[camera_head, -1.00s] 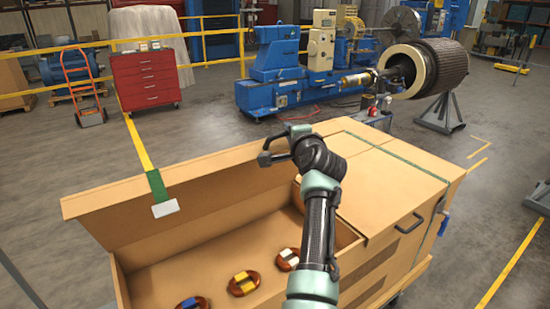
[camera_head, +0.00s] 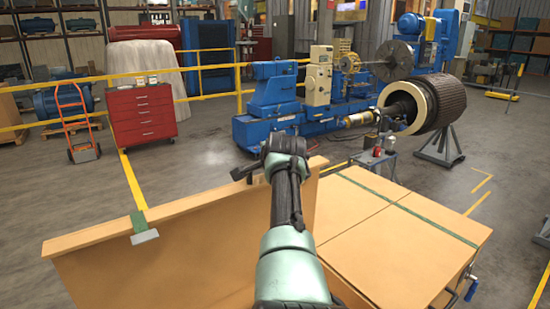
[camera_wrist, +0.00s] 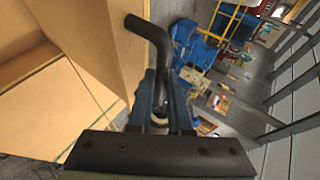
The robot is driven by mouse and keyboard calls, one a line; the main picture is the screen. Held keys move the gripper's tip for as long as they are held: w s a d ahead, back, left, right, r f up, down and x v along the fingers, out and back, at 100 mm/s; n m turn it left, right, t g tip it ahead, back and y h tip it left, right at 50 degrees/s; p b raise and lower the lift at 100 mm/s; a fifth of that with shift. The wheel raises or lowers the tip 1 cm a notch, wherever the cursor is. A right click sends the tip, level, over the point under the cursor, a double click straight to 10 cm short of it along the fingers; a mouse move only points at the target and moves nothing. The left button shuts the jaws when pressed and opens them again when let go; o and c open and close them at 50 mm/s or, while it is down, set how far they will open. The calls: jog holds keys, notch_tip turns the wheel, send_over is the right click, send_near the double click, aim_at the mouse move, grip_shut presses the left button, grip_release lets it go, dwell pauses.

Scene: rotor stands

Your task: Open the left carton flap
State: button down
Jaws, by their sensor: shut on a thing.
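The left carton flap (camera_head: 200,245) is a tan panel standing raised on edge at the front left. A green strip with a pale tab (camera_head: 143,230) hangs over its top edge. My gripper (camera_head: 250,172) is at the flap's upper edge, near its right end, partly hidden by my arm. In the wrist view a bent black handle (camera_wrist: 150,30) sticks out from the tan panel (camera_wrist: 108,45). My gripper (camera_wrist: 160,112) is shut on this handle. The carton's inside is not in view.
The right half of the carton top (camera_head: 400,250) lies flat, with a green strip across it. Behind the carton are a red drawer cabinet (camera_head: 143,115), an orange hand truck (camera_head: 78,125), a blue lathe (camera_head: 275,105) and a rotor on a stand (camera_head: 435,105). Floor between is clear.

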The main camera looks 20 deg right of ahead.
jog(key=shift+w+a+f, duration=0.1)
jog(key=shift+w, duration=0.15)
jog(key=c, duration=0.8)
grip_release()
jog(key=shift+c, duration=0.2)
jog(key=shift+s+b, duration=0.15)
jog(key=shift+b, duration=0.3)
jog(key=shift+b+v, duration=0.9)
jog(key=shift+v, duration=0.1)
jog(key=b+v, duration=0.5)
jog(key=v, duration=0.5)
jog(key=shift+s+a+r+b, duration=0.15)
jog(key=shift+s+r+b, duration=0.1)
jog(key=shift+r+b, duration=0.15)
